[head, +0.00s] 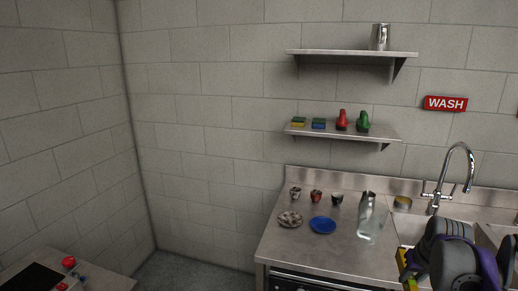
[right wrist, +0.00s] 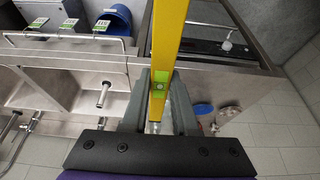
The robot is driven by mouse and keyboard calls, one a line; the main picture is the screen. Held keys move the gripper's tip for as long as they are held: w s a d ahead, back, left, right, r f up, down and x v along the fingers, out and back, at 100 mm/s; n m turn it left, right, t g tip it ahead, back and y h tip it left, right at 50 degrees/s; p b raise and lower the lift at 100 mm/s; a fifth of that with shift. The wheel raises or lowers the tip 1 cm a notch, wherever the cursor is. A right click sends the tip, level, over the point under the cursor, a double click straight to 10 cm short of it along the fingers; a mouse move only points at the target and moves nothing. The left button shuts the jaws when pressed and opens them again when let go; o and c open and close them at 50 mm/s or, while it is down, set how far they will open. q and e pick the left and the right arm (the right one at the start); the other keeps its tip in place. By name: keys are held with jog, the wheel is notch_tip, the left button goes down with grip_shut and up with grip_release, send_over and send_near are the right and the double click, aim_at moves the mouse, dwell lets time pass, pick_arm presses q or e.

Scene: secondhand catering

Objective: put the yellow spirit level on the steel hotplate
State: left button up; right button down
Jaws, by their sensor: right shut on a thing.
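The yellow spirit level (right wrist: 171,35) stands out between the fingers of my right gripper (right wrist: 160,98) in the right wrist view, its green vial near the fingertips. My right gripper is shut on it. In the head view only a small yellow part of the level (head: 403,257) shows beside my right gripper (head: 409,274), in front of the sink counter at the lower right. A steel top with a black panel (head: 33,279) and red knobs is cut off at the lower left; it may be the steel hotplate, but I cannot tell. My left gripper is out of view.
The steel counter (head: 283,256) holds a blue plate (head: 322,225), a speckled plate (head: 290,219), several cups and a clear jug (head: 371,218). A tap (head: 462,165) rises at the right. Two wall shelves hang above. Floor shows between the counter and the left unit.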

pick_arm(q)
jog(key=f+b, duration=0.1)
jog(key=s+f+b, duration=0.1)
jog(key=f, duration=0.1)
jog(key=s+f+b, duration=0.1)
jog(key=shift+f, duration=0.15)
pick_arm(e)
jog(key=s+a+f+n, duration=0.1)
jog(key=a+f, duration=1)
jog(key=f, duration=0.3)
jog(key=s+a+f+n+y, duration=0.1)
jog(key=a+f+n, duration=0.1)
jog(key=a+f, duration=0.9)
notch_tip(320, 180, down, 3)
jog(key=shift+a+f+n, duration=0.2)
jog(key=shift+n, duration=0.1)
